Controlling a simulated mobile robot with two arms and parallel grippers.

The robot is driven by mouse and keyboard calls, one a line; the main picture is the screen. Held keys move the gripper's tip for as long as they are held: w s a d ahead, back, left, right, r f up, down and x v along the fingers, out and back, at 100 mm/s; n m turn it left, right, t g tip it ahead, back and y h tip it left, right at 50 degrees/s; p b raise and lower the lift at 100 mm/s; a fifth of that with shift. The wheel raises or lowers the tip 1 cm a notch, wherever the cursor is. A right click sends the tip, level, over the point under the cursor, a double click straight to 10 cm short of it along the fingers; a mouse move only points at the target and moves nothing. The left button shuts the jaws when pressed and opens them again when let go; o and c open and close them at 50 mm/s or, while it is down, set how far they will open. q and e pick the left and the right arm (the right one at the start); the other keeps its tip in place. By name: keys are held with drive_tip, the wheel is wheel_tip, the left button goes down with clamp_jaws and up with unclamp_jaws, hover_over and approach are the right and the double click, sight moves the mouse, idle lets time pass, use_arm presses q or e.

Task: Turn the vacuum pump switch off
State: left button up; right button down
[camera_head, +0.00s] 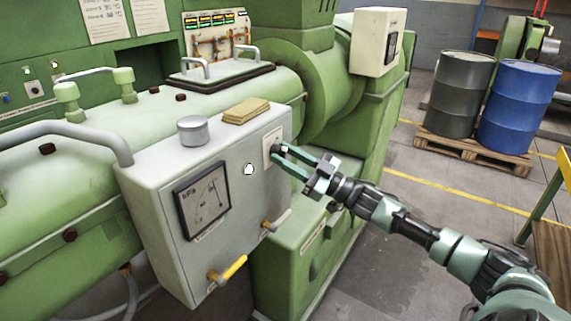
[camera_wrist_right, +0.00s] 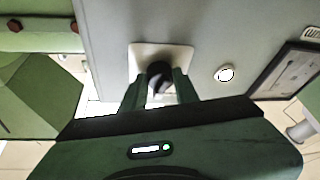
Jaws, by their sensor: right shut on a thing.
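The vacuum pump switch is a dark rotary knob (camera_wrist_right: 160,76) on a pale square plate (camera_wrist_right: 146,58), seen in the right wrist view. In the head view the plate (camera_head: 268,148) sits at the right end of the grey box front, and the knob is mostly covered by my fingers. My right gripper (camera_head: 280,154) reaches in from the right and is shut on the knob. Its two green fingers also show in the right wrist view (camera_wrist_right: 161,88), one on each side of the knob. The knob's exact angle is hard to tell. My left gripper is not in view.
The grey box (camera_head: 150,185) carries a kPa gauge (camera_head: 203,200), a white round button or lamp (camera_head: 249,169), and a yellow-handled valve (camera_head: 230,270) below. A tin (camera_head: 193,131) and tan pads (camera_head: 246,111) lie on top. Barrels (camera_head: 516,105) stand on a pallet behind right.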

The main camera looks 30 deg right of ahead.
drive_tip(key=n+b, duration=0.1)
drive_tip(key=n, duration=0.1)
drive_tip(key=n+g+y+b, duration=0.1)
drive_tip(key=n, duration=0.1)
drive_tip(key=shift+d+f+g, duration=0.1)
drive_tip(key=shift+g, duration=0.2)
drive_tip(key=n+g+b, duration=0.1)
drive_tip(key=n, duration=0.2)
drive_tip(key=shift+g+y, duration=0.3)
drive_tip(key=shift+y, duration=0.1)
drive_tip(key=n+g, duration=0.1)
drive_tip(key=n, duration=0.2)
drive_tip(key=shift+r+b, duration=0.2)
drive_tip(key=shift+b, duration=0.15)
drive_tip(key=shift+n+g, duration=0.4)
drive_tip(key=shift+n, duration=0.9)
drive_tip(key=c, duration=1.1)
unclamp_jaws()
drive_tip(key=shift+r, duration=0.1)
drive_tip(key=shift+d, duration=0.1)
